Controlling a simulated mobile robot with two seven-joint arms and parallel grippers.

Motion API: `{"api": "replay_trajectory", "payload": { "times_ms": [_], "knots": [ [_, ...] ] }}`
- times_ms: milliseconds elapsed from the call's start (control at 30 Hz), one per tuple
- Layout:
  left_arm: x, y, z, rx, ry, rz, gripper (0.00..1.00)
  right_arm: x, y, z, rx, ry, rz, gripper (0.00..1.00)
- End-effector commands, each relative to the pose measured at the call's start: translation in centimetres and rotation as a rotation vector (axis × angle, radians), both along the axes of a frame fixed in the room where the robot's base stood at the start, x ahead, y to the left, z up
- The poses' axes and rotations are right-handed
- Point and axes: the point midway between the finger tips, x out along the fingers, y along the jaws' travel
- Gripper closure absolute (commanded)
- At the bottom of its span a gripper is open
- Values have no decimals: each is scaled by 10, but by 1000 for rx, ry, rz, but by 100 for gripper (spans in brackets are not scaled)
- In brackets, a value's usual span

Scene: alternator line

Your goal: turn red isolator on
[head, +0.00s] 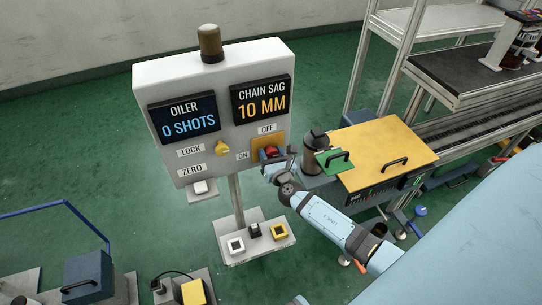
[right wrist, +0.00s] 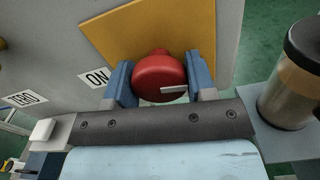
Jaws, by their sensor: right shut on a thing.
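The red isolator (head: 270,153) is a red rotary knob on a yellow plate (head: 267,144) at the lower right of the white panel. An OFF label is above it and an ON label is at its left. My right gripper (head: 275,163) is at the knob. In the right wrist view the red knob (right wrist: 160,76) sits between the two blue fingers of the gripper (right wrist: 161,84), which are shut on it. A short white mark on the knob points right in that view, away from the ON label (right wrist: 97,77). My left gripper is not in view.
The white panel (head: 215,80) carries two displays, a yellow knob (head: 222,146) and a white button. A pedestal with several buttons (head: 252,238) stands below. Right of my gripper are a dark cylinder (head: 315,140) and a yellow-topped box (head: 380,145) beside the conveyor.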

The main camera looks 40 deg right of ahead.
Motion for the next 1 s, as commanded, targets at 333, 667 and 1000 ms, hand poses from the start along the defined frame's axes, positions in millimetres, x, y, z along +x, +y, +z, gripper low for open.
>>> {"api": "replay_trajectory", "payload": {
  "times_ms": [333, 667, 1000],
  "knots": [
    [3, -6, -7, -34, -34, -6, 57, 0, 1, -5, 299, -72, 1, 73],
    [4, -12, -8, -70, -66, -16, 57, 0, 2, -4, 607, -146, 0, 73],
    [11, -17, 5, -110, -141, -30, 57, 0, 2, -2, 921, -221, 0, 73]
  ]
}}
